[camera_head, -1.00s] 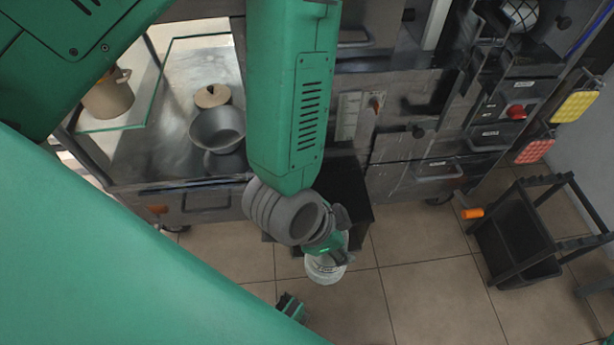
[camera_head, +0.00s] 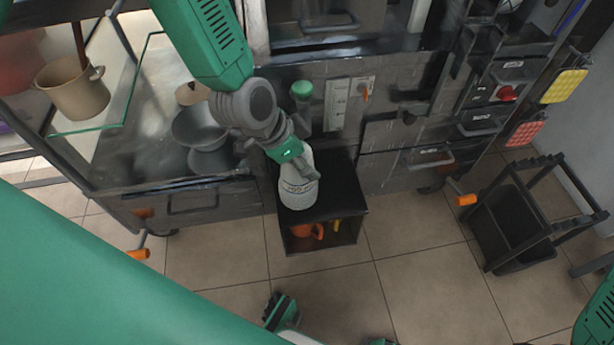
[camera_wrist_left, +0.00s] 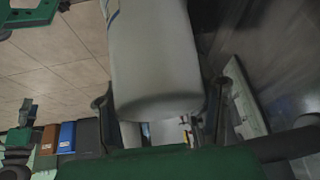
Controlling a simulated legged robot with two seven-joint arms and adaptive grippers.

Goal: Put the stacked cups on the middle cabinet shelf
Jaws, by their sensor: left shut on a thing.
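The stacked cups (camera_head: 299,188) appear as a tall white tapered shape with dark printing. My left gripper (camera_head: 300,163) is shut on them at the upper part. They are over the top of a small black open-front cabinet (camera_head: 345,191); I cannot tell whether they touch it. In the left wrist view the white stack (camera_wrist_left: 155,60) fills the middle between the gripper's fingers (camera_wrist_left: 160,108). I cannot tell which surface is the middle cabinet shelf. My right gripper is not clearly in view.
An orange mug (camera_head: 306,231) sits inside the black cabinet. A steel counter at left holds a grey bowl (camera_head: 198,126) and a glass shelf (camera_head: 95,124) with a beige pot (camera_head: 74,90). A black rack (camera_head: 510,217) stands at right. Tiled floor (camera_head: 420,270) between is clear.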

